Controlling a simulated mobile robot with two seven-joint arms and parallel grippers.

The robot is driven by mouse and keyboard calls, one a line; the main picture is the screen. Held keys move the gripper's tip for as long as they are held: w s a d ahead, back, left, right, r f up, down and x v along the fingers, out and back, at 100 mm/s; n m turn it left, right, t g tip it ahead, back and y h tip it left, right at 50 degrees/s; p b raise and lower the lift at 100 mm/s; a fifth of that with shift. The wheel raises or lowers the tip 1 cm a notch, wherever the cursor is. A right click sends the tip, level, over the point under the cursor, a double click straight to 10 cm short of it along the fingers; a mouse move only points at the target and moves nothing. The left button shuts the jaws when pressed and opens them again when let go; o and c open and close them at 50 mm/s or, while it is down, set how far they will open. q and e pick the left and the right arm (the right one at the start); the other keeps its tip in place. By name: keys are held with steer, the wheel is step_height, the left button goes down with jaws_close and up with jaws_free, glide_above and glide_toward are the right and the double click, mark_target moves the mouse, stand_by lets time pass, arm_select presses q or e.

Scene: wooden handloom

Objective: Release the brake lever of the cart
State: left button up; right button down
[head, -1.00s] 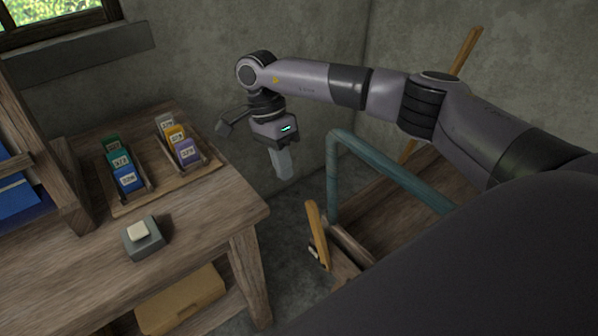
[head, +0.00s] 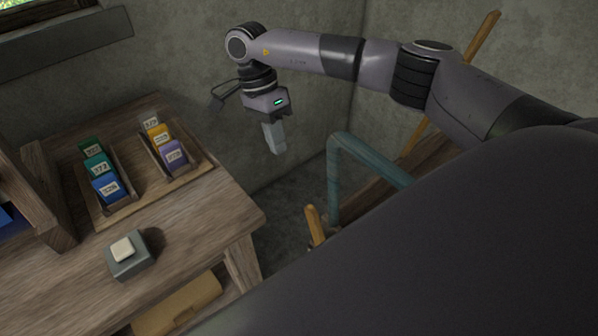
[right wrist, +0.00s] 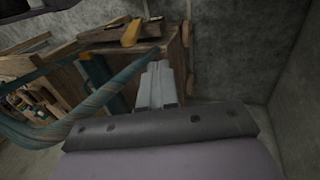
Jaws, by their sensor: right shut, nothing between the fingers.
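The wooden cart (head: 378,185) with its teal push handle (head: 334,178) stands right of centre in the head view, mostly hidden behind my dark arm part. Its brake lever (head: 314,224) is an orange-yellow wooden bar, tilted slightly; its lower end is hidden. In the right wrist view, the teal handle (right wrist: 85,108) is at left, and a yellow-orange piece (right wrist: 131,33), seemingly the lever, lies beyond the fingertips. My right gripper (head: 278,151) points down, shut and empty, above and left of the lever and apart from it. It also shows in the wrist view (right wrist: 158,66). My left gripper is out of view.
A wooden table (head: 195,215) at left holds a tray (head: 127,207) of coloured, labelled blocks and a grey box with a pale button (head: 124,249). A concrete wall (head: 190,60) stands behind my gripper. Floor shows between table and cart.

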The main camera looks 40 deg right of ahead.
mark_target(311, 207)
steer(key=s+f+p, duration=0.4)
steer(key=s+f, duration=0.3)
steer(key=f, duration=0.2)
steer(key=shift+s+d+f, duration=0.2)
steer(key=shift+d+f, duration=0.1)
steer(key=shift+f, duration=0.1)
steer(key=shift+s+d+r+p, duration=0.1)
steer(key=shift+s+r+p, duration=0.3)
steer(key=shift+s, duration=0.3)
steer(key=shift+s+r+p, duration=0.25)
steer(key=shift+s+p, duration=0.2)
steer(key=shift+s, duration=0.2)
